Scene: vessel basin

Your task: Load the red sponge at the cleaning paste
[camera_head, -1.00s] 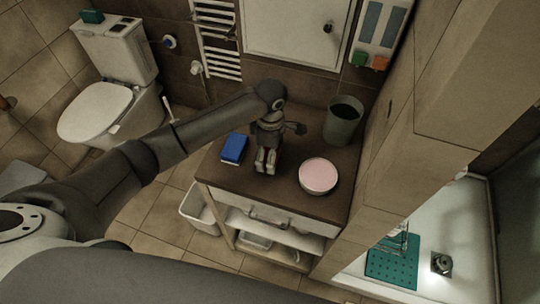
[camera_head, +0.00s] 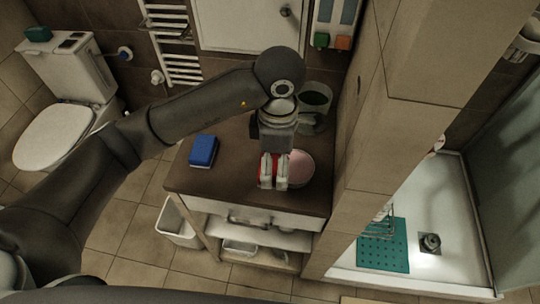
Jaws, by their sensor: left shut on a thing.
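My left gripper (camera_head: 273,184) points down above the brown cabinet top, its two pale fingers shut on the red sponge (camera_head: 265,171). Only red edges of the sponge show beside and between the fingers. The cleaning paste, a pink round disc in a shallow dish (camera_head: 302,168), sits on the cabinet top just right of the fingers. The gripper overlaps the dish's left edge in the picture; I cannot tell whether the sponge touches the paste. My right gripper is not in view.
A blue sponge (camera_head: 202,150) lies left on the cabinet top (camera_head: 225,178). A grey-green bin-like cup (camera_head: 315,105) stands behind the dish, partly hidden by my gripper. A tiled wall (camera_head: 345,190) borders the right side. The front strip of the top is clear.

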